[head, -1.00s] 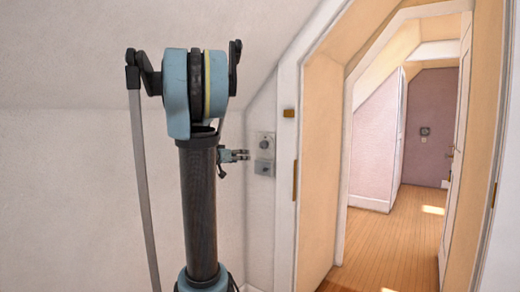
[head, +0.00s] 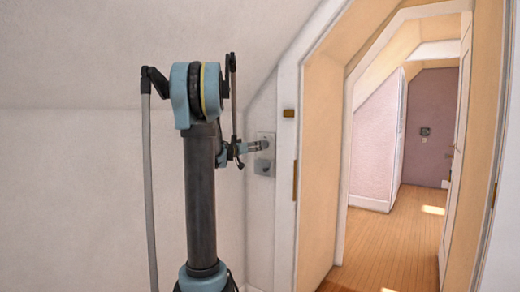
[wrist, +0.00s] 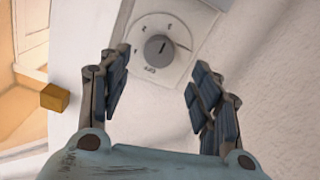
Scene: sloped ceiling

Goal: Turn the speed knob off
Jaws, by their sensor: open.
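The speed knob (wrist: 158,48) is a grey round knob on a pale dial with numbers and an OFF mark, set in a wall plate. In the wrist view it sits just beyond and between my open fingers. My gripper (wrist: 157,88) is open and empty, with a finger on each side of the knob's line. In the head view my gripper (head: 254,147) is at the wall plate (head: 264,168), and its fingers partly hide the knob.
A lower grey fitting (head: 263,167) sits on the same plate. A white door frame (head: 286,190) with a brass piece (head: 289,113) stands just right of the plate. An open doorway leads to a wooden floor (head: 400,235). The sloped wall is bare on the left.

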